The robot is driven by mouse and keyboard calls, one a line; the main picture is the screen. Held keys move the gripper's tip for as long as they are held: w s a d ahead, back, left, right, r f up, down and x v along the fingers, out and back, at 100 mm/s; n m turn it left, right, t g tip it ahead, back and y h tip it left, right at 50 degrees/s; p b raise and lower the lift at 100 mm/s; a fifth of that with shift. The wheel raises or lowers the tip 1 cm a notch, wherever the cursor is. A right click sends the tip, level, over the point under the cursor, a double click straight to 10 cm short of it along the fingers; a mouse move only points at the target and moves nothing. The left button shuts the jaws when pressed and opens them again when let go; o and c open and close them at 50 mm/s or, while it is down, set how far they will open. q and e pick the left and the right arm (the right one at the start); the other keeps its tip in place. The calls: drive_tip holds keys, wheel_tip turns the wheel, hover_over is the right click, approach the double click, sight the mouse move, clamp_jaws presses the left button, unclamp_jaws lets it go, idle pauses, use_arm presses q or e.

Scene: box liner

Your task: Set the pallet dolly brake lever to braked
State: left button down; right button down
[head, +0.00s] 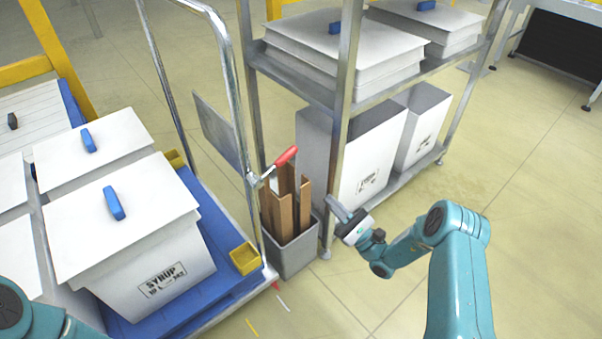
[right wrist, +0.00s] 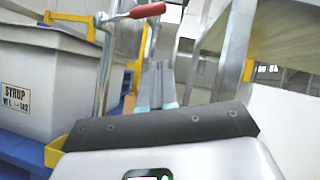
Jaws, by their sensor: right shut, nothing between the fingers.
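The brake lever (head: 286,157) has a red grip and is mounted on the dolly's chrome handle post. In the head view it slants up and to the right from its pivot. Its red grip also shows at the top of the right wrist view (right wrist: 148,10). The pallet dolly (head: 215,215) has a blue deck. My right gripper (head: 333,207) is shut and empty, to the right of and below the lever, apart from it. Its closed fingers (right wrist: 157,82) point forward in the right wrist view. My left gripper is out of view; only part of that arm shows at lower left.
White lidded syrup boxes (head: 135,235) stand on the dolly. A grey bin (head: 295,253) with cardboard strips (head: 283,210) stands below the lever. A metal rack (head: 345,110) with white boxes is close behind my right gripper.

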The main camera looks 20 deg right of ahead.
drive_tip(key=s+r+b+x, duration=0.1)
drive_tip(key=r+b+x, duration=0.1)
drive_tip(key=x, duration=1.1)
drive_tip(key=shift+s+b, duration=0.4)
drive_tip(key=shift+b, duration=0.2)
drive_tip(key=shift+a+r, duration=0.15)
